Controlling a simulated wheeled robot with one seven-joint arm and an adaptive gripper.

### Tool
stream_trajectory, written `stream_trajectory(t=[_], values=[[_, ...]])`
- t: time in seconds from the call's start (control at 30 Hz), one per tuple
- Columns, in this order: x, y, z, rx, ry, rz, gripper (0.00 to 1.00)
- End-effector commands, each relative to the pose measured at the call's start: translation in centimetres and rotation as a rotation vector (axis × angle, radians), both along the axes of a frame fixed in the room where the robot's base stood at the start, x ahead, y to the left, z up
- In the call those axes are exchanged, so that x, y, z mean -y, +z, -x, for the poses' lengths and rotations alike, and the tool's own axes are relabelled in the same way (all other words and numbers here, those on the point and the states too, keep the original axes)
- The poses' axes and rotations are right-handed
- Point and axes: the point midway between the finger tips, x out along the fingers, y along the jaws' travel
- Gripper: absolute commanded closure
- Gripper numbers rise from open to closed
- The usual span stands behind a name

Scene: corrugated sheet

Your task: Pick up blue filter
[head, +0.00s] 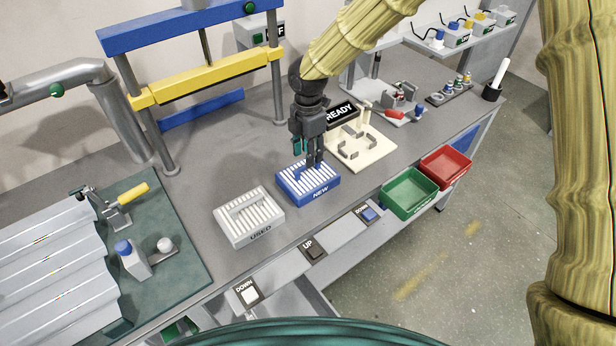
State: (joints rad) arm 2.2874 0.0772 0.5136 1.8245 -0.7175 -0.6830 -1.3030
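The blue filter (322,194) is a blue frame with white slats, labelled NEW on its front. It sits on the grey workbench in the middle of the head view. My gripper (309,163) points down over the blue filter, its fingertips at the filter's top near the back. The fingers hide part of the filter's top. I cannot tell whether they are open or closed on it, or touching it.
A grey filter labelled USED (265,235) lies to the left. A cream fixture plate (372,155) stands behind right. Green (408,205) and red (446,176) bins hang at the front edge, near push buttons. A blue-and-yellow press frame (205,78) stands behind.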

Motion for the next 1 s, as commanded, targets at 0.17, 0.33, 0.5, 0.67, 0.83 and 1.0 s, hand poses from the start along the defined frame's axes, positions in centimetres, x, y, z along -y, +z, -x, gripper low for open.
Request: stream_trajectory(t=[0.17, 0.33, 0.5, 0.67, 0.83, 1.0], values=[[0.1, -0.8, 0.1, -0.001, -0.001, 0.001, 0.61], [0.0, -2.3, 0.3, -0.003, -0.003, 0.0, 0.61], [0.0, -4.5, 0.4, -0.003, -0.003, 0.001, 0.61], [0.0, -5.5, 0.3, -0.001, -0.003, -0.001, 0.61], [0.0, -5.6, 0.3, 0.001, -0.003, -0.001, 0.61], [0.0, -5.6, 0.3, 0.001, -0.003, -0.001, 0.88]])
